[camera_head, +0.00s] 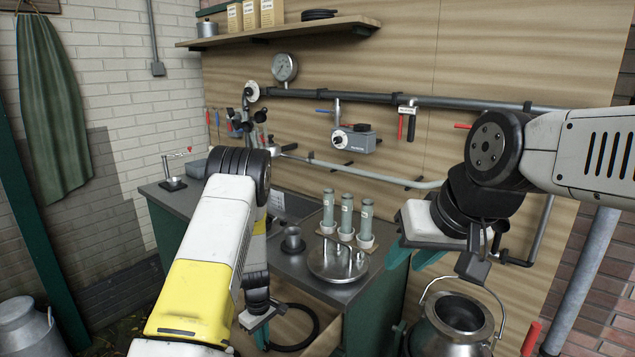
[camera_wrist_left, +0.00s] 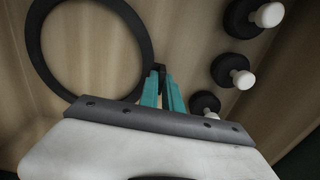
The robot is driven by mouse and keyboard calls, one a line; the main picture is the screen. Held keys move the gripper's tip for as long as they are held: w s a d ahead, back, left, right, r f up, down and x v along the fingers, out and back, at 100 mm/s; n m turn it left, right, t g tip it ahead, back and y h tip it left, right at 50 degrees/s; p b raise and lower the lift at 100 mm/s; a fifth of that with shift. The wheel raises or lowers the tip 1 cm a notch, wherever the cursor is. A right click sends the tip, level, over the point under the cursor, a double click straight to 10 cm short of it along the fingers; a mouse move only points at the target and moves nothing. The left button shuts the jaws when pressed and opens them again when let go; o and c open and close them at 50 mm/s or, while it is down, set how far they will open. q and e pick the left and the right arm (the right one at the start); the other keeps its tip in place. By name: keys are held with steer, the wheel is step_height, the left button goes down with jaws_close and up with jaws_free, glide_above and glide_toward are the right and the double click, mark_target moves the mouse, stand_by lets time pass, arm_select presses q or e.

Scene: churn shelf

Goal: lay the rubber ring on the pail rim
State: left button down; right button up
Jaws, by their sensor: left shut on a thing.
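The black rubber ring (camera_wrist_left: 37,50) shows in the left wrist view in front of a wooden surface. It also shows in the head view (camera_head: 316,326), low in front of the counter, partly hidden by my left arm. My left gripper (camera_wrist_left: 161,73) has its teal fingers shut on the ring's edge. In the head view, my left gripper (camera_head: 262,338) is beside the ring, its fingertips mostly hidden. The metal pail (camera_head: 440,343) stands upright at the lower right with its bail handle raised and its mouth open. My right gripper (camera_head: 413,259) is above and left of the pail, its teal fingers apart and empty.
Several black pegs with white knobs (camera_wrist_left: 239,77) stand right of my left gripper. The counter (camera_head: 292,262) carries a metal lid (camera_head: 326,267), upright cylinders (camera_head: 346,214) and a cup (camera_head: 292,241). Pipes (camera_head: 420,101) cross the wooden wall. A churn (camera_head: 25,325) stands at lower left.

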arm_select(q)
steer(key=shift+r, duration=6.35)
steer(key=shift+s+a, duration=3.25)
steer(key=shift+s, duration=0.9)
step_height(320, 180, up, 7)
